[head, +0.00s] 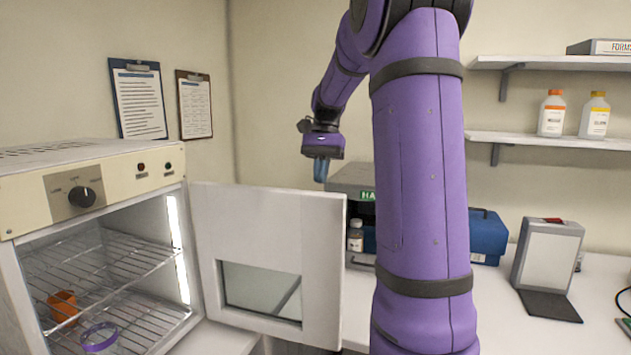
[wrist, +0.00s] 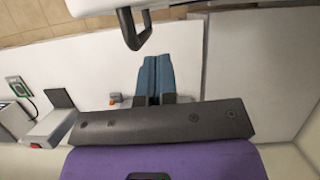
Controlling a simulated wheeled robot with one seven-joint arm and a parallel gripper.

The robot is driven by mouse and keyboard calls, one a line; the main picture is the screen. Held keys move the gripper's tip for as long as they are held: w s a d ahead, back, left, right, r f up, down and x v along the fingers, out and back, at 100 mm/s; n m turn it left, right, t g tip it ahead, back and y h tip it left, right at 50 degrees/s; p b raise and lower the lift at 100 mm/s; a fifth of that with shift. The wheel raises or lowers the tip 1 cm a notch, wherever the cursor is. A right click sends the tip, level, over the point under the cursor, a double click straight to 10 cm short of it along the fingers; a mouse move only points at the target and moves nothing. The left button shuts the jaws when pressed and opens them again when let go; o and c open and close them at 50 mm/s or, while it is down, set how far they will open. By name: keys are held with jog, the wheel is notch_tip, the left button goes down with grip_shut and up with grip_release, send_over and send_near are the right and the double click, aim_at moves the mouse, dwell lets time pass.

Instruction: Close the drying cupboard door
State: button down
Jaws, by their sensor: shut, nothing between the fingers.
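The drying cupboard (head: 90,160) stands at the left in the head view, with its lit inside and wire shelves exposed. Its white door (head: 265,225), with a small window, stands wide open, swung out to the right. My gripper (head: 321,172) points down beyond the door's upper right corner, apparently on its far side. In the wrist view the blue fingers (wrist: 155,65) are together and empty. A dark handle (wrist: 136,30) on a white edge, apparently the door's, lies just ahead of the fingertips; I see no contact. The handle is hidden in the head view.
An orange cup (head: 63,306) and a purple ring (head: 98,338) rest on the lower wire shelf. A grey device (head: 352,180), a small bottle (head: 355,236) and a blue case (head: 487,236) stand on the bench behind the door. A grey stand (head: 547,256) is farther right.

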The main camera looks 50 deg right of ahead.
jog(key=shift+s+a+f, duration=0.1)
jog(key=shift+s+a, duration=0.2)
jog(key=shift+a, duration=0.35)
jog(key=shift+s+a+f, duration=0.1)
jog(key=shift+s+a, duration=0.2)
jog(key=shift+a, duration=0.35)
jog(key=shift+s+a+f, duration=0.1)
jog(key=shift+s+a, duration=0.2)
jog(key=shift+a, duration=0.35)
